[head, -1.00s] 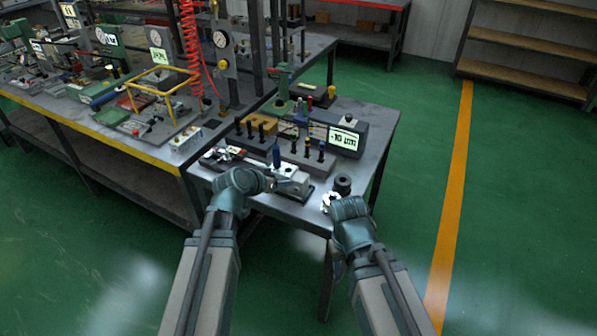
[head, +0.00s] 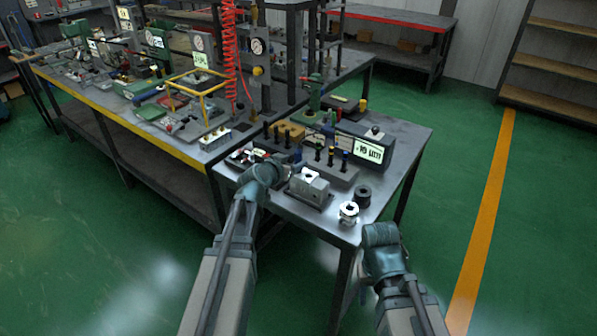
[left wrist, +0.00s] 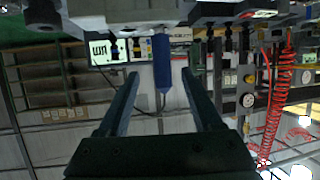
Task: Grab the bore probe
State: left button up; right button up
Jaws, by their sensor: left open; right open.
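The bore probe (left wrist: 162,62) looks to be the blue, pointed handle in the left wrist view, where the scene appears upside down. It stands between the lines of my left fingers, near their tips, and they are not closed on it. My left gripper (left wrist: 160,78) is open and empty. In the head view my left gripper (head: 283,170) is over the table beside the grey metal block (head: 309,187), and largely hides the probe. My right gripper (head: 380,236) is off the table's front right corner; its fingers are hard to make out.
A white-and-silver ring part (head: 348,212) and a black ring (head: 362,196) stand near the table's front right corner. A rack of dark-stemmed pins (head: 330,170) and a display box (head: 369,152) are behind. The floor (head: 455,175) to the right is clear.

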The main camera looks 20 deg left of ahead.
pick_arm(q)
jog(key=shift+x, duration=1.45)
jog(key=b+x, duration=0.2)
jog(key=x, duration=0.3)
jog(key=shift+w+a, duration=0.15)
jog(key=shift+r, duration=0.1)
grip_shut()
